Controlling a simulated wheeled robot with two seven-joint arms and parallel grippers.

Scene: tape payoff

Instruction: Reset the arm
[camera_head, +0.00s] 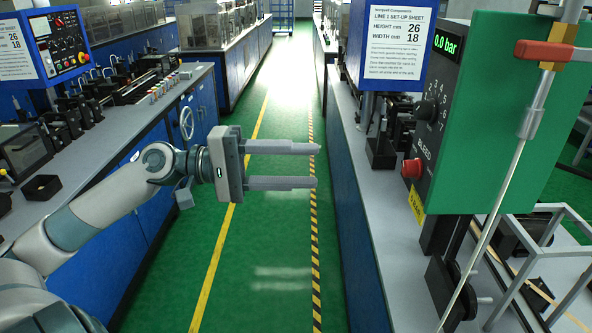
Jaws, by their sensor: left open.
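My left arm (95,212) comes in from the lower left and reaches over the aisle. Its gripper (317,166) is open and empty, with its two parallel fingers pointing right and a clear gap between them. It touches nothing in view. My right gripper does not show in this view.
A blue bench with machines (188,82) lines the left. The aisle floor (270,235) is free.

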